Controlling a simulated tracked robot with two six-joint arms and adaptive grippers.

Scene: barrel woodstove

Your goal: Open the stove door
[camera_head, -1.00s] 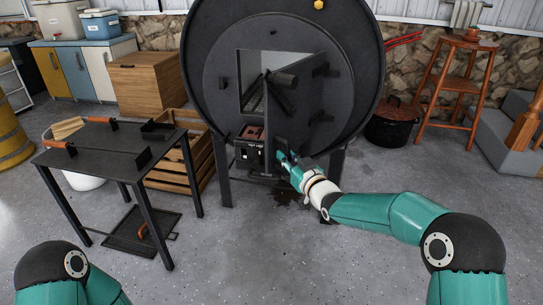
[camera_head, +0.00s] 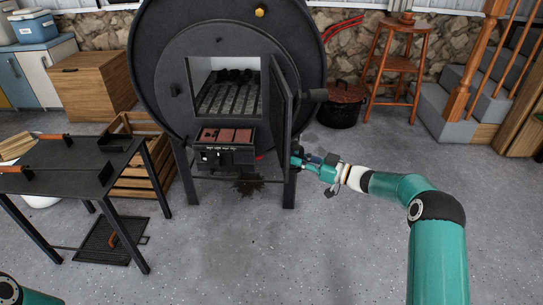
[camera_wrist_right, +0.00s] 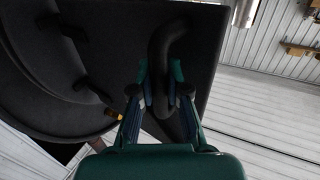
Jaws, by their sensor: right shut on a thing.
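The black stove door (camera_head: 285,105) stands swung out wide at the right of the stove opening (camera_head: 226,88), almost edge-on in the head view. The opening shows a grate with dark lumps on it. My right gripper (camera_head: 298,161) is at the door's lower outer side. In the right wrist view its fingers (camera_wrist_right: 160,95) are shut around the dark curved door handle (camera_wrist_right: 163,45); the door face (camera_wrist_right: 115,45) fills the left and middle. My left gripper is out of view; only a bit of my left arm shows at the bottom left.
The barrel stove (camera_head: 160,60) stands on legs, with a tray of reddish blocks (camera_head: 226,136) below the opening. A black metal table (camera_head: 75,170) is at the left. A dark pot (camera_head: 342,105) and a wooden stool (camera_head: 398,65) stand behind right.

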